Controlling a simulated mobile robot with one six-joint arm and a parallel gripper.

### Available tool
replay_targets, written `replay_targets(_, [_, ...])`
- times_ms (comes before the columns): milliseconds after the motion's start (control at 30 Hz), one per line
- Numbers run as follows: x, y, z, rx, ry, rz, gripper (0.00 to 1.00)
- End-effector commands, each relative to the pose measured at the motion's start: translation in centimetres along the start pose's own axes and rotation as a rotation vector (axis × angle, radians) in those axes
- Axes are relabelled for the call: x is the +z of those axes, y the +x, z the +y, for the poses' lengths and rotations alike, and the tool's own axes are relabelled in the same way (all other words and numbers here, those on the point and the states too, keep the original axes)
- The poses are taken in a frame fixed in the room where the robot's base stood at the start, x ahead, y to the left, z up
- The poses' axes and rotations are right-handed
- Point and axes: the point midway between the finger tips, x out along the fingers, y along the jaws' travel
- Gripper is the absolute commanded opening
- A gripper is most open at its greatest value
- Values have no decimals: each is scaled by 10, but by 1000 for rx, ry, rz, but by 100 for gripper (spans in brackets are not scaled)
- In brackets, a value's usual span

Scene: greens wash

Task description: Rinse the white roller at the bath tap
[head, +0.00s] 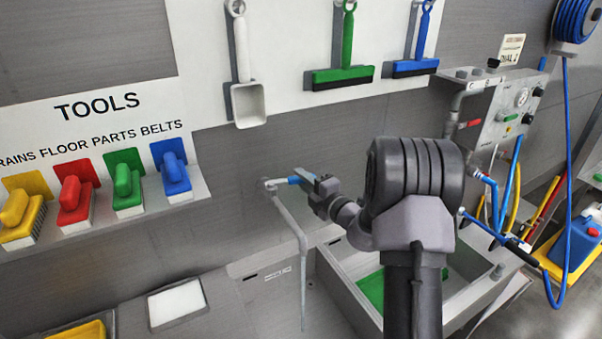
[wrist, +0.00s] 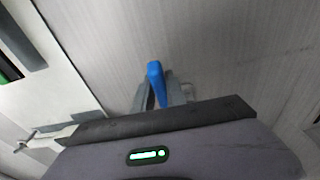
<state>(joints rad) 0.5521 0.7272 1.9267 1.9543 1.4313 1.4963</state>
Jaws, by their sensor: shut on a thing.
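My gripper (head: 312,186) is at the wall in the head view, at the blue tap lever (head: 294,180). In the wrist view the blue lever (wrist: 155,80) stands between the two fingers of my gripper (wrist: 160,94), which is shut on it. The tap (head: 269,186) has a pale spout (head: 290,216) that slopes down to the right. A thin pale streak (head: 303,285) runs down from its end and looks like water. The bath (head: 340,282) is below, partly hidden by my arm. I cannot make out a white roller in either view.
A green item (head: 371,290) lies in the bath. A shelf of coloured brushes (head: 128,185) is at left, with a white tray (head: 177,303) below. A white scoop (head: 247,100) and squeegees hang above. A control panel (head: 500,112) and hoses are at right.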

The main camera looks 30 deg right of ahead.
Motion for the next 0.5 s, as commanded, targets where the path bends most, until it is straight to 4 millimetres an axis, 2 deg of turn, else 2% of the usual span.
replay_targets(233, [0, 0, 0, 1, -1, -3, 0])
replay_targets(267, [0, 0, 0, 1, -1, -3, 20])
replay_targets(333, [0, 0, 0, 1, -1, -2, 34])
replay_targets(367, [0, 0, 0, 1, -1, -2, 38])
replay_targets(500, [0, 0, 0, 1, -1, -2, 38])
